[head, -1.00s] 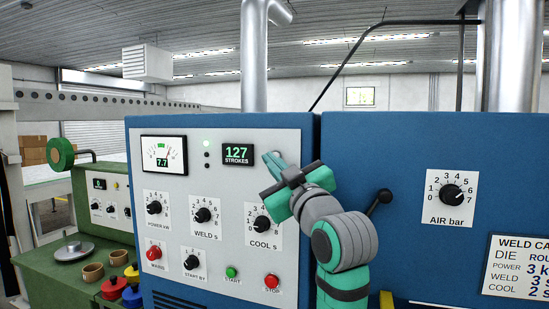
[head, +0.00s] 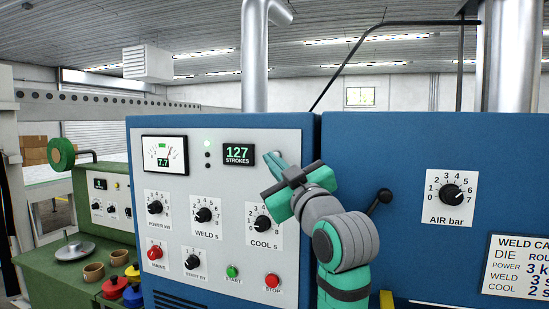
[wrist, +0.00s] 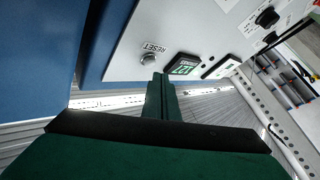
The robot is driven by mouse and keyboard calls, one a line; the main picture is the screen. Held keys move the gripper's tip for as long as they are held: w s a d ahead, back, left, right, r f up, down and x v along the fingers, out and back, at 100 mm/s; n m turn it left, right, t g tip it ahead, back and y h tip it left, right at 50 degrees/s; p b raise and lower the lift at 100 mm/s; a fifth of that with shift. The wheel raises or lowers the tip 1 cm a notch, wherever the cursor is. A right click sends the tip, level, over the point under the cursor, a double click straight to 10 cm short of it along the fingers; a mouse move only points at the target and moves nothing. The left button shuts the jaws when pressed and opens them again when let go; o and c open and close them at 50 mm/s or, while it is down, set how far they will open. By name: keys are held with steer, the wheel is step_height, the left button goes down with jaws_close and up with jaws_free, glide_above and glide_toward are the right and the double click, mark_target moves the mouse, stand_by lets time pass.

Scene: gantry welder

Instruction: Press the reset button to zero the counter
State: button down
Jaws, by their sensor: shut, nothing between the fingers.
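The stroke counter (head: 238,154) on the light grey panel reads 127 in green. It also shows in the wrist view (wrist: 183,67), turned over. A small round silver reset button (wrist: 147,59) sits beside the counter, below the printed word RESET in the wrist view. In the head view my gripper hides the button. My gripper (head: 272,158) is shut and empty, with its fingertips at the panel just right of the counter. In the wrist view the fingertips (wrist: 159,78) are close to the button; I cannot tell whether they touch it.
The panel (head: 225,255) also carries several black knobs, a red knob (head: 154,252), a green start button (head: 232,271) and a red stop button (head: 272,281). A black-knobbed lever (head: 384,196) stands right of my arm. A green bench (head: 75,275) with small parts is at left.

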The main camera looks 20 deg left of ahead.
steer(key=shift+w, duration=0.25)
steer(key=shift+w, duration=0.35)
steer(key=shift+d, duration=0.1)
steer(key=shift+w+a, duration=0.1)
steer(key=shift+a, duration=0.1)
steer(key=shift+w+d, duration=0.15)
steer(key=shift+w, duration=0.25)
stand_by(0.6)
steer(key=shift+s, duration=0.95)
